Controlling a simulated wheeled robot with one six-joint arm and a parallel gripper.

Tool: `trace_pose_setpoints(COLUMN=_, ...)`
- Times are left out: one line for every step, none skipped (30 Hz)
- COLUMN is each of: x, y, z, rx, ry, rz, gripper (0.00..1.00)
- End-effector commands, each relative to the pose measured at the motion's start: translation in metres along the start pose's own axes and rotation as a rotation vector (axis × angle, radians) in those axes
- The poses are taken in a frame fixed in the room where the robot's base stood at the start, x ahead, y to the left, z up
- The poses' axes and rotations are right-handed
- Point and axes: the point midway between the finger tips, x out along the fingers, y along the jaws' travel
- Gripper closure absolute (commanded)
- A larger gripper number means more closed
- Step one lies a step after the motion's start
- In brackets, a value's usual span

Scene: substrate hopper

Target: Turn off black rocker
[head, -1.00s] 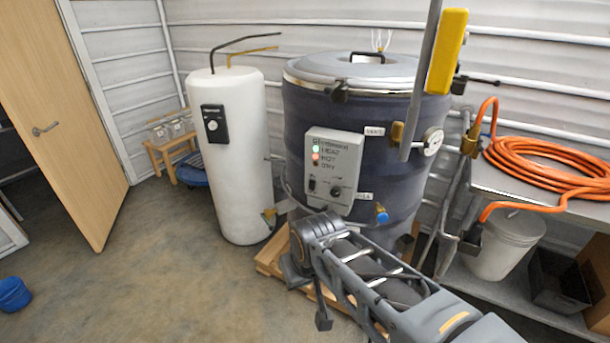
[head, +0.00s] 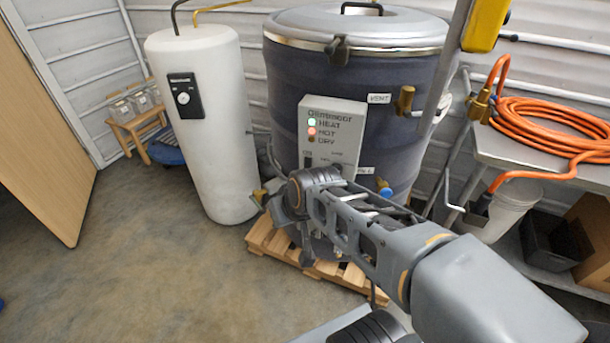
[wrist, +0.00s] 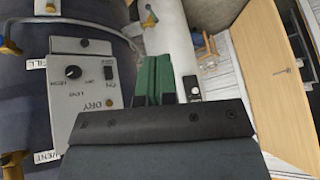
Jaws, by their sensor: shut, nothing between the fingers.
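The grey control box (head: 345,112) is on the front of the dark jacketed hopper (head: 285,90). Its black rocker (head: 307,160) is low on the left of the box face, just above my arm. The HEAT lamp glows green and the HOT lamp red; the DRY lamp looks dull. In the wrist view the box (wrist: 75,110) appears upside down, with the rocker (wrist: 108,72) beside a round black knob (wrist: 73,72). My gripper (wrist: 155,80) has green fingers, shut and empty, right of the rocker in that view. No contact shows. The rocker's tilt is too small to tell.
A white tank (head: 205,130) stands left of the hopper. A brass valve (head: 404,100) and a blue-handled tap (head: 385,190) project at the hopper's right. A wooden pallet (head: 262,240) is below. An orange hose (head: 550,130) lies on the right bench. Floor at left is clear.

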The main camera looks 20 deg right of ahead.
Motion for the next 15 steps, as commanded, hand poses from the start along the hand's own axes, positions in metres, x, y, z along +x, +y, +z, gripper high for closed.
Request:
trace_pose_setpoints(x=0.029, y=-0.007, z=-0.008, rx=0.002, ry=0.080, rz=-0.033, gripper=1.00)
trace_pose_setpoints(x=0.039, y=-0.011, z=-0.018, rx=0.009, ry=0.144, rz=-0.049, gripper=1.00)
trace_pose_setpoints(x=0.053, y=-0.015, z=-0.033, rx=0.022, ry=0.231, rz=-0.062, gripper=1.00)
trace_pose_setpoints(x=0.063, y=-0.016, z=-0.043, rx=0.034, ry=0.298, rz=-0.064, gripper=1.00)
trace_pose_setpoints(x=0.072, y=-0.017, z=-0.054, rx=0.048, ry=0.363, rz=-0.060, gripper=1.00)
trace_pose_setpoints(x=0.083, y=-0.016, z=-0.066, rx=0.071, ry=0.448, rz=-0.043, gripper=1.00)
trace_pose_setpoints(x=0.090, y=-0.014, z=-0.075, rx=0.090, ry=0.507, rz=-0.023, gripper=1.00)
trace_pose_setpoints(x=0.098, y=-0.010, z=-0.082, rx=0.111, ry=0.563, rz=0.003, gripper=1.00)
trace_pose_setpoints(x=0.106, y=-0.003, z=-0.089, rx=0.141, ry=0.631, rz=0.047, gripper=1.00)
trace_pose_setpoints(x=0.113, y=0.002, z=-0.094, rx=0.162, ry=0.676, rz=0.085, gripper=1.00)
trace_pose_setpoints(x=0.118, y=0.008, z=-0.097, rx=0.183, ry=0.718, rz=0.128, gripper=1.00)
trace_pose_setpoints(x=0.125, y=0.017, z=-0.099, rx=0.210, ry=0.764, rz=0.189, gripper=1.00)
trace_pose_setpoints(x=0.130, y=0.024, z=-0.100, rx=0.229, ry=0.793, rz=0.236, gripper=1.00)
trace_pose_setpoints(x=0.134, y=0.030, z=-0.099, rx=0.248, ry=0.818, rz=0.285, gripper=1.00)
trace_pose_setpoints(x=0.139, y=0.038, z=-0.098, rx=0.269, ry=0.845, rz=0.349, gripper=1.00)
